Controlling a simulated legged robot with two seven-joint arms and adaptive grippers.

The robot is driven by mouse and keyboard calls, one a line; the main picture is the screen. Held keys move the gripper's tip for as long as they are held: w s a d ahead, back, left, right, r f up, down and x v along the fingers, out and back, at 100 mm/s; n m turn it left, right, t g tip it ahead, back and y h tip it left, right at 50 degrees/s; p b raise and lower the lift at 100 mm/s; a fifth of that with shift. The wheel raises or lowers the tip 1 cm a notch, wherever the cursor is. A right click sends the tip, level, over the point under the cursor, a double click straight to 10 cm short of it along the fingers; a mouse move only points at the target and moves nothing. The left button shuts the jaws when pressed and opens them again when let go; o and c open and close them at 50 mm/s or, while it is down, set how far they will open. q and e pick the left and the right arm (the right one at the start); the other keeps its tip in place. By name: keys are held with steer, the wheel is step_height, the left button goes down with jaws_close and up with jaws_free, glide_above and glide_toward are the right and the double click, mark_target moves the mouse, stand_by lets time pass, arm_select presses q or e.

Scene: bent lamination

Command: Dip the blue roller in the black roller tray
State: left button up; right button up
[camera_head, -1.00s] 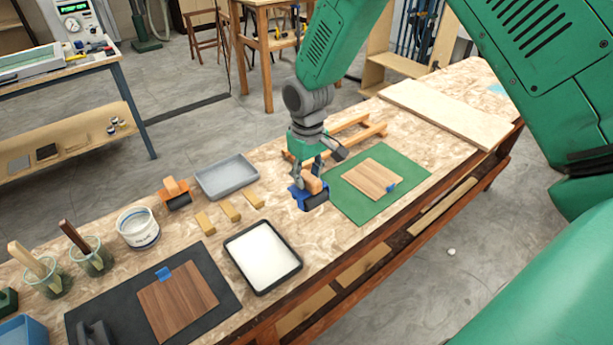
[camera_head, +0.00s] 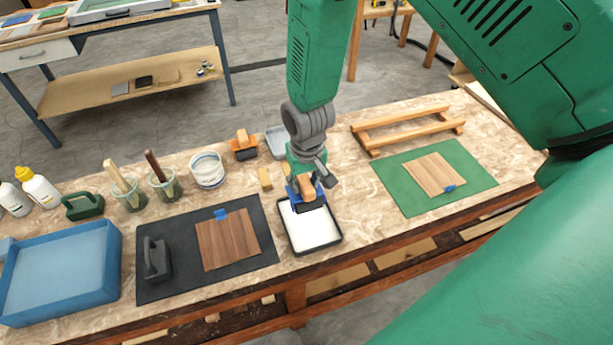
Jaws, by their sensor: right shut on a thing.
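The black roller tray (camera_head: 317,245) with white liquid inside sits at the front edge of the workbench, right of the black mat. My right gripper (camera_head: 308,184) is shut on the blue roller (camera_head: 293,191) by its wooden handle. The roller is over the back part of the tray, its dark roller head pointing down. I cannot tell whether the head touches the white liquid. My left gripper is not in view.
A black mat (camera_head: 150,290) with a wood panel (camera_head: 227,241) lies left of the tray. A green mat (camera_head: 405,200) with another panel lies right. An orange roller (camera_head: 243,147), a grey tray (camera_head: 275,143) and a white tub (camera_head: 207,170) stand behind. A blue bin (camera_head: 112,265) is far left.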

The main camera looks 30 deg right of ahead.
steer(key=shift+a+f+b, duration=0.25)
steer(key=shift+f+b, duration=0.35)
steer(key=shift+f, duration=0.2)
steer(key=f, duration=0.1)
steer(key=f+b, duration=0.2)
steer(key=shift+d+f, duration=0.2)
steer(key=shift+d, duration=0.05)
steer(key=shift+d+f+b, duration=0.2)
steer(key=shift+f+b, duration=0.4)
steer(key=shift+a, duration=0.1)
steer(key=shift+a+r, duration=0.1)
steer(key=shift+a, duration=0.15)
steer(key=shift+d, duration=0.25)
